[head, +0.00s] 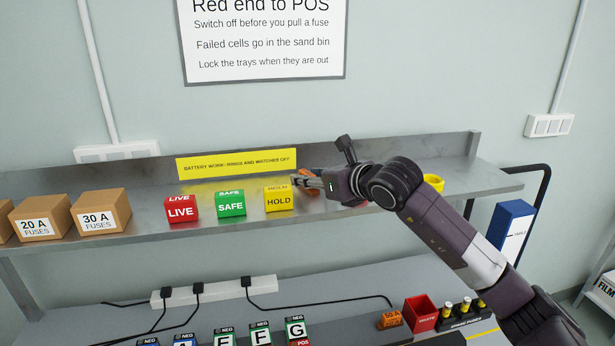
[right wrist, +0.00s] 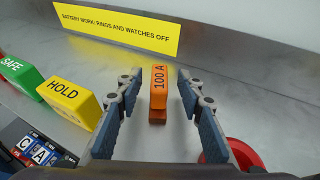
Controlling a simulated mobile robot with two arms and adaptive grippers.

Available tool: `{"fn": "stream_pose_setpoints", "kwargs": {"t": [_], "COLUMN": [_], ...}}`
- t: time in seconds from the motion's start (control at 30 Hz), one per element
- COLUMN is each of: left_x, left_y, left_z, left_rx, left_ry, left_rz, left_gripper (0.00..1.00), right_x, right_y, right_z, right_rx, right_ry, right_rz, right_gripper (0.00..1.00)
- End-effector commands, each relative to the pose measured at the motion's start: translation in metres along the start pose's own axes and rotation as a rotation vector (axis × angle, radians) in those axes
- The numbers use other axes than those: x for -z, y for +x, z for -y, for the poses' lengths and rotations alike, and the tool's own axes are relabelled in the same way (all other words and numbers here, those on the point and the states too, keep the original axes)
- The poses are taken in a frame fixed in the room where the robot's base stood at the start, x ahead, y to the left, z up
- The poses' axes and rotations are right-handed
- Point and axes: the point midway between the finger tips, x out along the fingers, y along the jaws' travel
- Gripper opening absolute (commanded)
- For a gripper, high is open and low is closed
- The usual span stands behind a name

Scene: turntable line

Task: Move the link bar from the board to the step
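I cannot make out a link bar, a board or a step by name in either view. My right gripper (head: 318,183) is over the metal shelf, right of the yellow HOLD block (head: 278,199). In the right wrist view this gripper (right wrist: 158,100) is open. An orange block marked 100 A (right wrist: 159,85) shows between its fingers, with a gap on each side. In the head view the gripper partly hides an orange thing (head: 306,191). My left gripper is not in view.
The shelf (head: 350,225) also holds red LIVE (head: 180,208) and green SAFE (head: 230,203) blocks, fuse boxes (head: 100,211) and a yellow round thing (head: 433,182). On the bench below are an orange block (head: 390,319), a red bin (head: 420,314) and several labelled cells (head: 260,334).

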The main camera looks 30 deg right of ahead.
Motion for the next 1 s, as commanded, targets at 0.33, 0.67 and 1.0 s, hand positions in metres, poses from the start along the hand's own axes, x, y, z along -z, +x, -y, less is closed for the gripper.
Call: {"fn": "stream_pose_setpoints", "kwargs": {"t": [0.33,0.67,1.0], "left_x": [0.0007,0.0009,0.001], "left_y": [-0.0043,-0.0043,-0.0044], "left_z": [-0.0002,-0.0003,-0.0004], "left_rx": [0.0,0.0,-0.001], "left_ry": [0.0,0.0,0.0], "left_rz": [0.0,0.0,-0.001], "left_gripper": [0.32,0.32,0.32], "right_x": [0.0006,0.0004,-0.0012], "right_y": [0.0089,0.0086,0.0081], "right_z": [-0.0002,-0.0002,-0.0002], "right_rx": [0.0,0.0,0.0], "right_ry": [-0.001,-0.001,-0.001], "right_rz": [0.001,0.0,0.004], "right_gripper": [0.35,0.0,0.0]}}
